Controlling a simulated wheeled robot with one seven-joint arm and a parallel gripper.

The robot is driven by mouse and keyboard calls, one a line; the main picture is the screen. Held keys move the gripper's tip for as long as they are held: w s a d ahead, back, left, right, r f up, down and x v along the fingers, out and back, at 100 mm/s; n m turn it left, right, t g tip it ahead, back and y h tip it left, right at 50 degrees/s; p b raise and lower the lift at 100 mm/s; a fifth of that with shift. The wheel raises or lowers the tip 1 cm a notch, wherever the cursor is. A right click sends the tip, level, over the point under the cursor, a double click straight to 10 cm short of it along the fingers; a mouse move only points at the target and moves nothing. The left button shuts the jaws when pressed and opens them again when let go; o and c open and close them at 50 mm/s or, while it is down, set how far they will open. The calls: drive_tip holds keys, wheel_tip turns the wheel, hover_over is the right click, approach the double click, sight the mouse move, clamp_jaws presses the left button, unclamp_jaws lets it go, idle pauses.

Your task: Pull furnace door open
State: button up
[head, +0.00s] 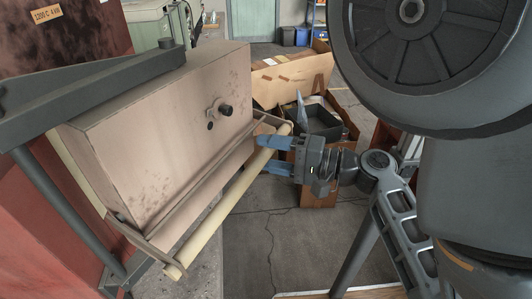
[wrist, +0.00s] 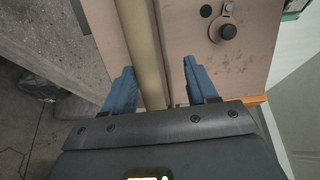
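The furnace door (head: 165,130) is a thick beige block with dark scuffs and a peephole knob, beside the red furnace body (head: 45,200). How far it stands from the furnace opening I cannot tell. A pale yellow handle bar (head: 215,220) runs along its lower front on brackets. My gripper (head: 265,155) is at the bar's far right end. The gripper is open around the bar. The door face (wrist: 225,60) also shows there.
A dark metal arm (head: 90,95) crosses above the door at left. Behind my gripper are wooden boxes (head: 290,80) and a dark grey bin (head: 318,120). Cracked concrete floor (head: 270,240) lies open below the handle.

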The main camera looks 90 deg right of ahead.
drive_tip(key=shift+s+r, duration=0.1)
drive_tip(key=s+r+p, duration=0.1)
drive_tip(key=s+p, duration=0.1)
drive_tip(key=s, duration=0.6)
drive_tip(key=shift+s+d, duration=0.35)
idle(0.5)
drive_tip(key=shift+r+p, duration=0.15)
drive_tip(key=shift+p, duration=0.2)
